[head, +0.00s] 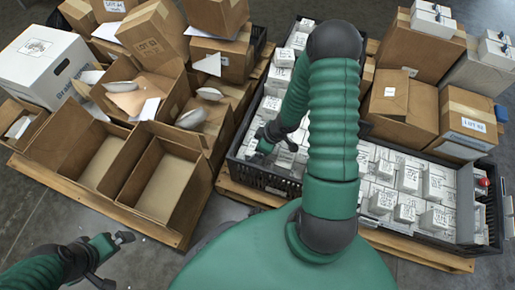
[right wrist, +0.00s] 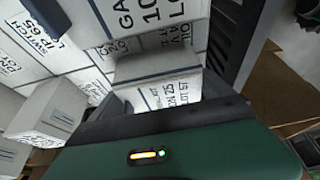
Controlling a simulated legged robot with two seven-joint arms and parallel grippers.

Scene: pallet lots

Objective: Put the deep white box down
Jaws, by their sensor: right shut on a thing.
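My right gripper (head: 265,143) reaches down into a black crate (head: 238,150) full of small white boxes. In the right wrist view it is shut on a white box (right wrist: 160,68) with printed lettering and a dark stripe, right at the jaws. That box sits among other labelled white boxes; I cannot tell whether it touches them or what is under it. In the head view the arm and gripper mostly hide it. My left gripper (head: 125,238) is low at the left, away from the crate, with nothing visible in it; its jaw opening is unclear.
A pallet (head: 145,226) at left carries open brown cartons (head: 100,160) and a large white carton (head: 40,60). Another black crate of white boxes (head: 410,180) stands at right. Closed brown cartons (head: 400,105) stand behind it. Grey floor (head: 40,215) is free at lower left.

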